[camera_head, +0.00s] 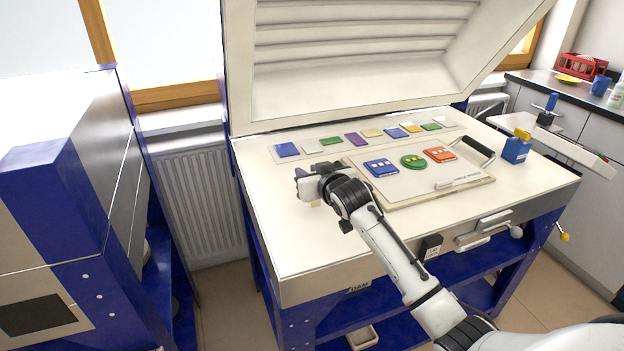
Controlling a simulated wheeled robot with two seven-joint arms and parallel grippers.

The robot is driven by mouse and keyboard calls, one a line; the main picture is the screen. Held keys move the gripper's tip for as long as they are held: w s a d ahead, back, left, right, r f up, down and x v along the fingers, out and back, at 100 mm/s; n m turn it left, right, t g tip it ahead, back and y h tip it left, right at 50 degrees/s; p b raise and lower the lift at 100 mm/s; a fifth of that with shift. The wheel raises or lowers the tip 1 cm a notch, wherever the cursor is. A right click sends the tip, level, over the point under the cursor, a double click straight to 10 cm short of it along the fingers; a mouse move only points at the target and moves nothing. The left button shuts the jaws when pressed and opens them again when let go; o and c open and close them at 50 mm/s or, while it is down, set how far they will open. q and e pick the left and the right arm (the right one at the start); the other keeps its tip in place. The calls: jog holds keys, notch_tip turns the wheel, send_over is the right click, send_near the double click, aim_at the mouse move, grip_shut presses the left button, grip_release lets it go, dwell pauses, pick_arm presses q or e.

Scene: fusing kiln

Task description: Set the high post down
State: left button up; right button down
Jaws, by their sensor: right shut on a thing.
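My right gripper (308,187) hangs over the left front part of the kiln bed (270,215), left of the board with the coloured tiles. It is shut on the high post, which is mostly hidden by the fingers and wrist. A small pale bit (315,203) shows just under the gripper and may be part of the post. I cannot tell whether its foot touches the bed. My left gripper is not in view.
A strip of colour samples (357,139) lies behind. A blue box (516,151) stands at the right. The raised lid (360,60) is behind. The bed's left front is clear.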

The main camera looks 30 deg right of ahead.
notch_tip(320, 180, down, 2)
jog(key=shift+f, duration=0.15)
jog(key=c, duration=1.5)
grip_release()
pick_arm(q)
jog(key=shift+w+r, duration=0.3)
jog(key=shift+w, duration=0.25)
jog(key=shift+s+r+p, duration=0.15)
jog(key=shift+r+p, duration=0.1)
jog(key=shift+p, duration=0.1)
pick_arm(e)
jog(key=v, duration=1.2)
